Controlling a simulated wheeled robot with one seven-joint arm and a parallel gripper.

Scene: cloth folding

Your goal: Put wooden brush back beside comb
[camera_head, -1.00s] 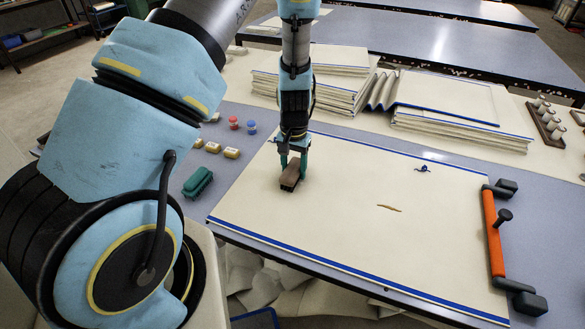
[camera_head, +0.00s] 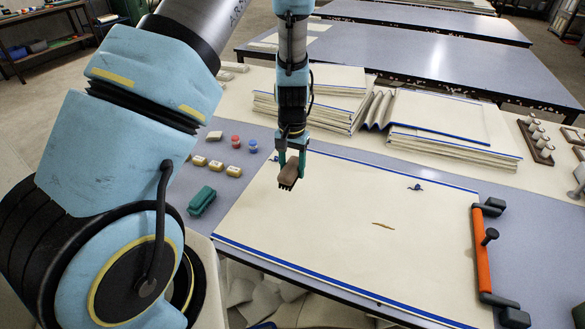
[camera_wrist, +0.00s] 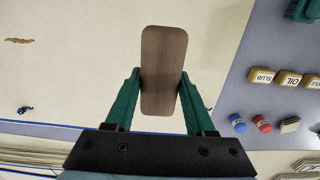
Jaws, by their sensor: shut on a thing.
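A wooden brush (camera_head: 289,174) with a brown back and dark bristles facing down is held in my gripper (camera_head: 291,168). It hangs above the left part of the cream cloth, apart from it. In the wrist view the brush (camera_wrist: 163,72) stands lengthwise between the two green fingers of my gripper (camera_wrist: 160,80), which press on its sides. A green object (camera_head: 202,201) lies on the table left of the cloth. It also shows in the wrist view (camera_wrist: 304,10) with a toothed edge; it may be the comb, but I cannot be sure.
Yellow labelled blocks (camera_head: 216,165), a red cap (camera_head: 235,141) and a blue cap (camera_head: 252,146) stand left of the cloth (camera_head: 340,220). A small blue item (camera_head: 416,187) and a brown scrap (camera_head: 382,226) lie on it. An orange-handled tool (camera_head: 481,250) lies right; folded stacks (camera_head: 455,150) stand behind.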

